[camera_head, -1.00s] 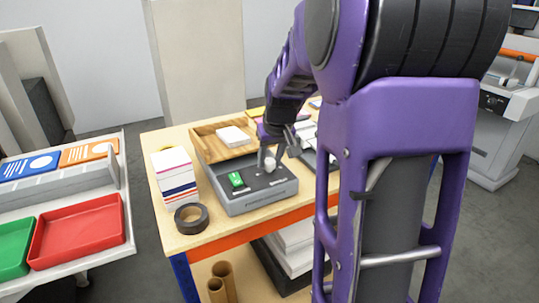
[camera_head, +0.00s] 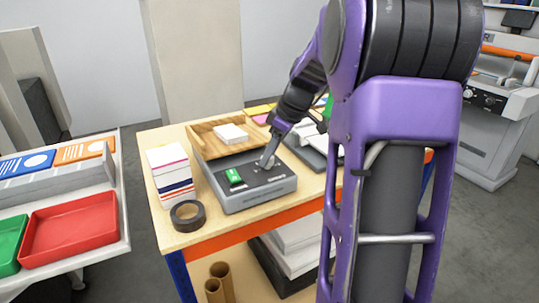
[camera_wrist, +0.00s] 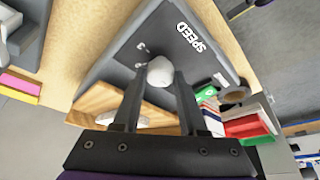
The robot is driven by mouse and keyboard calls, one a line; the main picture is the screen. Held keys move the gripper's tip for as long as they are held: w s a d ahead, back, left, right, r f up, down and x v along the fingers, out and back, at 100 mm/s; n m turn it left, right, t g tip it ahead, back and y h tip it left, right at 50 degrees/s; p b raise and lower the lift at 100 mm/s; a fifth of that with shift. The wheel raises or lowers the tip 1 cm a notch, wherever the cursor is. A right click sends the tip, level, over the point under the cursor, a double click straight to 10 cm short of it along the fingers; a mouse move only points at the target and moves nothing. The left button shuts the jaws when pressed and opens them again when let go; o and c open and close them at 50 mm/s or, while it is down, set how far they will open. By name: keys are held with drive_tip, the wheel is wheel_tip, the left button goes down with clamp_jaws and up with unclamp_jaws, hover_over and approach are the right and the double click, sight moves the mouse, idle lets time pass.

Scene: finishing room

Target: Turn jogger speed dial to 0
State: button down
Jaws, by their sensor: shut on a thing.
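The jogger (camera_head: 258,197) is a grey box with a dark control panel and a wooden tray at its back, standing on the workbench. The speed dial is a small pale round knob (camera_wrist: 160,70) on the panel, near the word SPEED. My gripper (camera_wrist: 160,82) is shut on the knob, one finger on each side of it. In the head view my gripper (camera_head: 267,160) comes down on the panel from the upper right and mostly hides the knob. A green switch (camera_head: 234,176) sits left of it. The dial's pointer and most scale marks cannot be made out.
On the bench (camera_head: 190,241), a paper stack (camera_head: 169,168) and a roll of dark tape (camera_head: 187,214) stand left of the jogger. A white stack (camera_head: 231,133) lies in the wooden tray. A grey device (camera_head: 316,145) stands close on the right.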

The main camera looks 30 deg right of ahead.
drive_tip(key=shift+n, duration=0.6)
drive_tip(key=shift+c, duration=2.2)
unclamp_jaws()
drive_tip(key=p+v, duration=0.2)
drive_tip(key=v, duration=1.5)
drive_tip(key=shift+w+d+r+p, duration=0.15)
drive_tip(key=shift+w+d+p, duration=0.05)
drive_tip(key=shift+d+p, duration=0.15)
